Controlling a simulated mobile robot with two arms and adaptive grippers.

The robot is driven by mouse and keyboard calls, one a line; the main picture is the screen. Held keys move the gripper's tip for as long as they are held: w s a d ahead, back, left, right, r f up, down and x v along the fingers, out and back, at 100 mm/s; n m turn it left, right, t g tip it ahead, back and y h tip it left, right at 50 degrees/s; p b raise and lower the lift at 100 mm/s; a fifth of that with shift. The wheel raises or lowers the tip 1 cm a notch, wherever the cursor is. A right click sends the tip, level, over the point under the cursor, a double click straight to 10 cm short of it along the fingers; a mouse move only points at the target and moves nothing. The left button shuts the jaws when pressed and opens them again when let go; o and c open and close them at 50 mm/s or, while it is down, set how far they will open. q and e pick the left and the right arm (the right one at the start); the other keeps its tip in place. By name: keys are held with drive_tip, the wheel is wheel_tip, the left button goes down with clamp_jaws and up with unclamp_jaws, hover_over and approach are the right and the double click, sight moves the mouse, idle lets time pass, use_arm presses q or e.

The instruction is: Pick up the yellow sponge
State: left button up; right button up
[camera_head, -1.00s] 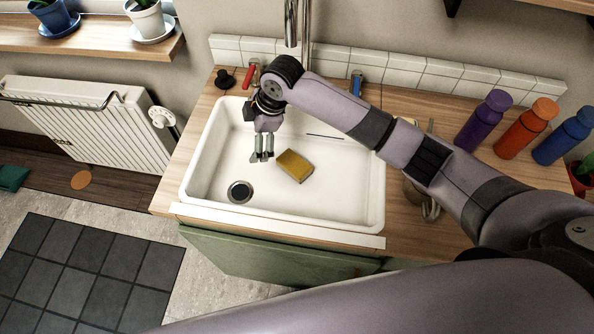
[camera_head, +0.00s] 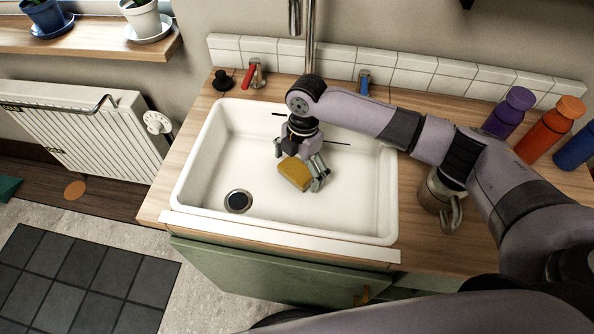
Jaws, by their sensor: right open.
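The yellow sponge (camera_head: 294,173) lies in the white sink (camera_head: 215,140), right of the drain. My right gripper (camera_head: 300,166) is low in the sink at the sponge, with its fingers spread. One finger shows at the sponge's right end and another part shows behind its upper left. I cannot tell whether the fingers touch the sponge. My left gripper is not in view.
The drain (camera_head: 238,201) is in the lower left of the sink. The faucet (camera_head: 309,45) rises behind the sink. A metal mug (camera_head: 437,192) stands on the wooden counter to the right. Purple (camera_head: 508,113), orange (camera_head: 549,130) and blue (camera_head: 576,148) bottles stand farther right.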

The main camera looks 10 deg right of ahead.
drive_tip(key=shift+f, duration=0.2)
drive_tip(key=shift+c, duration=0.6)
drive_tip(key=c, duration=1.2)
drive_tip(key=shift+r, duration=0.15)
drive_tip(key=shift+r+p, duration=0.2)
drive_tip(key=shift+p, duration=0.15)
drive_tip(key=shift+a+r+p, duration=0.1)
drive_tip(key=shift+r+p, duration=0.5)
drive_tip(key=shift+p, duration=0.3)
drive_tip(key=s+a+p, duration=0.1)
drive_tip(key=s+p, duration=0.1)
drive_tip(key=s+a+p, duration=0.1)
drive_tip(key=s+p, duration=0.1)
drive_tip(key=s, duration=0.1)
drive_tip(key=s+a+p, duration=0.1)
drive_tip(key=s+p, duration=0.1)
drive_tip(key=shift+s+a, duration=0.1)
drive_tip(key=shift+s, duration=0.25)
drive_tip(key=r+p, duration=1.3)
drive_tip(key=shift+w+r, duration=0.1)
drive_tip(key=shift+w, duration=0.1)
